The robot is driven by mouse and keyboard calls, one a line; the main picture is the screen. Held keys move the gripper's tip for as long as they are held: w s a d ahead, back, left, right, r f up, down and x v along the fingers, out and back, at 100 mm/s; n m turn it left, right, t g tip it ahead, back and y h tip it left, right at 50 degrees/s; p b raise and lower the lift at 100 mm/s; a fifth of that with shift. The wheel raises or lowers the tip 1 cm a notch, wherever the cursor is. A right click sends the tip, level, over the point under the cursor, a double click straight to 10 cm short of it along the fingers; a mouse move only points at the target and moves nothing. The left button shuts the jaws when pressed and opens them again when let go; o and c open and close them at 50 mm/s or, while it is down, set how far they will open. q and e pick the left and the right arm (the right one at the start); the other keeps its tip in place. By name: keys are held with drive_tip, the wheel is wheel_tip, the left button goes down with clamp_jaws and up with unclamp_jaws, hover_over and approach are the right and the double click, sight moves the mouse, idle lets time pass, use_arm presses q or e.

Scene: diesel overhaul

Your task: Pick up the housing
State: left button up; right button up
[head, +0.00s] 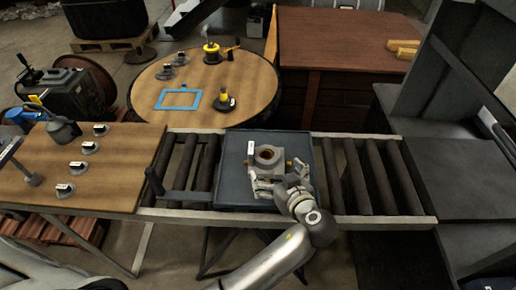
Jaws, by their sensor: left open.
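The housing (268,154) is a grey metal block with a round bore on top and brass-coloured fittings at its sides. It sits upright on a dark blue-grey tray (237,190) on the roller conveyor. My left gripper (263,182) is open at the near side of the housing, its arm reaching in from below. The gripper hides the housing's lower near part, and I cannot tell whether the fingers touch it. My right gripper is out of view.
A wooden board (115,190) with several small white-and-black parts lies left of the rollers (372,178). Behind stands a round wooden table (190,112) with a blue frame (180,99) and yellow-black items. A brown wooden cabinet (345,50) is behind right. Rollers right of the tray are clear.

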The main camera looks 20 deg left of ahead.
sight(262, 154)
use_arm(q)
drive_tip(key=x, duration=0.3)
drive_tip(key=shift+b, duration=0.35)
drive_tip(key=shift+w+a+f+b, duration=0.2)
drive_tip(key=shift+w+a+b, duration=0.1)
drive_tip(key=shift+w+a, duration=0.2)
drive_tip(key=shift+w, duration=0.15)
drive_tip(key=x, duration=0.4)
drive_tip(key=shift+w+a+b, duration=0.25)
drive_tip(key=shift+a+b, duration=0.15)
drive_tip(key=shift+a, duration=0.05)
drive_tip(key=shift+w+a+f, duration=0.15)
drive_tip(key=shift+w, duration=0.1)
drive_tip(key=shift+w+a, duration=0.1)
drive_tip(key=c, duration=1.6)
drive_tip(key=shift+w+r, duration=0.1)
drive_tip(key=shift+r, duration=0.1)
drive_tip(key=shift+c, duration=0.2)
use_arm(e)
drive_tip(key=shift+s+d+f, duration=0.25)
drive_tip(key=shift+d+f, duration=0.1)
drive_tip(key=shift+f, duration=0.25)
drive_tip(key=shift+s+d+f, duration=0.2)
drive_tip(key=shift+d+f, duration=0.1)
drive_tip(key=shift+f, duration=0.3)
